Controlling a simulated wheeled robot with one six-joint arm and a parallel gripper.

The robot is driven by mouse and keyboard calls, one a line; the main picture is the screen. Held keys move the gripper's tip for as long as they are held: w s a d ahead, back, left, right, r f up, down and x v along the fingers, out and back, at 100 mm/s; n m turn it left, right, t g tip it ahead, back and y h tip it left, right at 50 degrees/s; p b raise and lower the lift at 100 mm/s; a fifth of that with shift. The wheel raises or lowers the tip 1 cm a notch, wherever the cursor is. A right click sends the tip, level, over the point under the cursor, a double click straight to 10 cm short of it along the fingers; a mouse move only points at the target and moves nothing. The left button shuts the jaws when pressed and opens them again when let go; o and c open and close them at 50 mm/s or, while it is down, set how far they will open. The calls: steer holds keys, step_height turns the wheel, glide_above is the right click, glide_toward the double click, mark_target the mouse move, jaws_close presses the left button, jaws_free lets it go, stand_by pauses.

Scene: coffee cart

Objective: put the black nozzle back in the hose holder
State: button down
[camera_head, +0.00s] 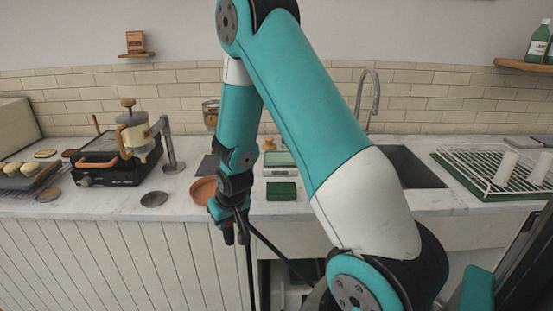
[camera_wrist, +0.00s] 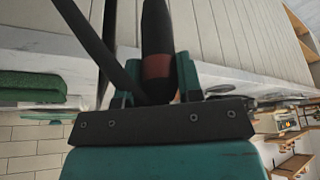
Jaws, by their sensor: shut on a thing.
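My gripper (camera_head: 231,222) hangs in front of the counter's front edge. It is shut on the black nozzle (camera_wrist: 156,30), which has a dark red band and sits between the two fingers in the wrist view (camera_wrist: 150,84). In the head view the nozzle is too small and dark to tell apart from the gripper. A thin black line (camera_head: 250,270), likely the hose, runs down below the gripper, and another slants to the lower right. A dark bar or hose also crosses the left of the wrist view (camera_wrist: 95,40). I cannot make out the hose holder in either view.
The white counter (camera_head: 105,205) carries a black grill (camera_head: 105,165), a terracotta bowl (camera_head: 203,190), a scale (camera_head: 279,163) and a green block (camera_head: 282,191). A sink (camera_head: 412,167) and a dish rack (camera_head: 490,172) lie to the right. Panelled cabinet fronts (camera_head: 130,255) stand below.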

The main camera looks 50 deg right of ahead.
steer(key=s+d+r+m+h+p, duration=0.1)
steer(key=d+r+p, duration=0.2)
steer(key=d+r, duration=0.35)
steer(key=d+r+m+p, duration=0.2)
steer(key=d+r+p, duration=0.15)
steer(key=r, duration=0.65)
steer(key=s+d+r+m+h+p, duration=0.1)
steer(key=d+r+p, duration=0.1)
steer(key=d+r, duration=0.5)
steer(key=shift+g, duration=0.3)
steer(key=f+p, duration=0.1)
steer(key=f, duration=0.5)
steer(key=f+p, duration=0.2)
steer(key=f, duration=0.4)
steer(key=a+f+p, duration=0.1)
steer(key=f, duration=0.5)
steer(key=shift+s+a+f, duration=0.1)
steer(key=shift+f, duration=0.05)
steer(key=c, duration=0.8)
jaws_free()
